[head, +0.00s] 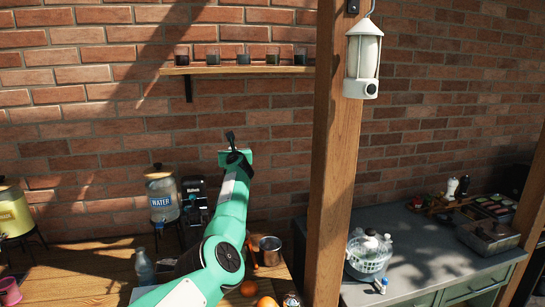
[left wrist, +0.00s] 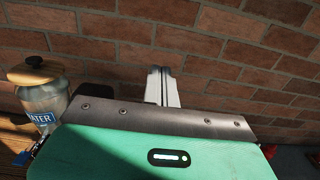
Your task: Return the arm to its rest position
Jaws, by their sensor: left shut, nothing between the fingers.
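My left arm, green, comes in from the lower left in the head view and reaches up over the wooden table (head: 95,262). Its gripper (head: 231,139) is raised in front of the brick wall, below the shelf, with its dark fingers pointing up. In the left wrist view the gripper (left wrist: 162,86) is shut and empty, with bare brick behind it. It appears clear of any object. My right gripper is in neither view.
A wooden post (head: 334,150) with a hanging lantern (head: 363,62) stands right of the arm. A shelf (head: 240,70) holds several dark glasses. A water dispenser (head: 162,198), metal cup (head: 270,250) and oranges (head: 267,302) are around the arm.

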